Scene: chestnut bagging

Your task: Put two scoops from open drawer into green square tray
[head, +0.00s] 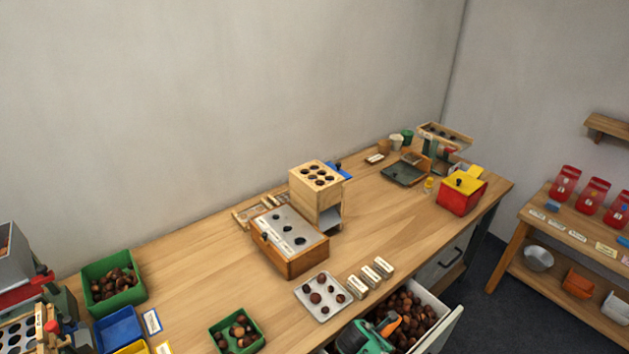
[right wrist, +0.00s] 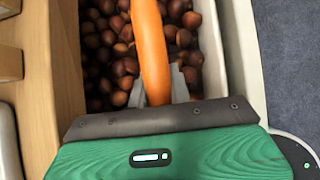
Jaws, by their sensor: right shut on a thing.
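The open drawer (head: 440,330) at the bottom of the head view is full of brown chestnuts (head: 408,312). My right gripper (head: 385,327), with a green body, is over the drawer. It is shut on the orange handle of a scoop (head: 392,322). In the right wrist view the orange handle (right wrist: 152,50) runs between the fingers (right wrist: 157,78), with chestnuts (right wrist: 105,45) below it; the scoop's bowl cannot be made out. The green square tray (head: 214,334) stands near the table's front edge, left of the drawer, and holds several chestnuts. My left gripper is not in view.
A light tray (head: 308,291) with several chestnuts and small labelled blocks (head: 370,276) lie between the green tray and the drawer. A wooden box (head: 300,259) stands behind them. A larger green bin (head: 122,298) and a blue bin (head: 118,328) are at the left.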

